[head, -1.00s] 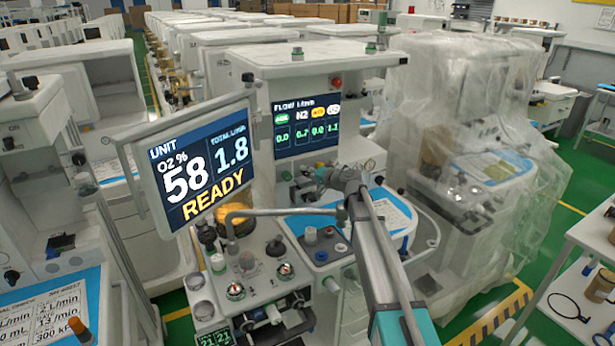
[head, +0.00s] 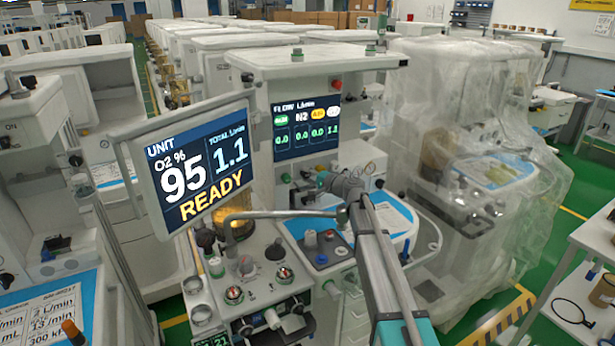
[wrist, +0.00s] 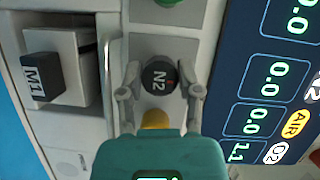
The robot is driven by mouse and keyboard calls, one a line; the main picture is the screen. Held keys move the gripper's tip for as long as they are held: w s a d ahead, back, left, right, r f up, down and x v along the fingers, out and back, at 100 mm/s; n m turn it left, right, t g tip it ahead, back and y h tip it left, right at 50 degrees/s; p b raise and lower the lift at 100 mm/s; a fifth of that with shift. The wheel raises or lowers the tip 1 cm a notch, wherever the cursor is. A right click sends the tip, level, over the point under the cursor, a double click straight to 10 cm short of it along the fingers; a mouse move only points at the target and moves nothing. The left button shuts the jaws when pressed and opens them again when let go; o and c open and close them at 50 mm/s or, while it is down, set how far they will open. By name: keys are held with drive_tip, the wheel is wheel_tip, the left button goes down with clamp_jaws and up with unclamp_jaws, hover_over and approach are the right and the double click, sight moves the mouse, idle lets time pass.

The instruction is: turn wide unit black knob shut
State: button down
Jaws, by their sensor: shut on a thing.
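The black knob (wrist: 157,78), marked N2 with a small red mark, sits on the pale front panel in the wrist view. My gripper (wrist: 160,82) has one finger on each side of it and is shut on it. A yellow part (wrist: 154,119) shows just below the knob, partly hidden by my gripper's body. The flow screen (wrist: 270,80) beside it reads 0.0 in three rows and 1.1 for O2. In the head view the flow screen (head: 307,125) hangs above my wrist, and the fingers cannot be made out.
The tilted unit screen (head: 196,165) reads O2 95%, total 1.1, READY, left of my arm. A black M1 block (wrist: 42,77) sticks out left of the knob. A green knob (wrist: 167,3) shows at the top edge. A plastic-draped cart (head: 480,170) stands at right.

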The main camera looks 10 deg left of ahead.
drive_tip(key=shift+c, duration=1.5)
unclamp_jaws()
drive_tip(key=shift+w, duration=0.15)
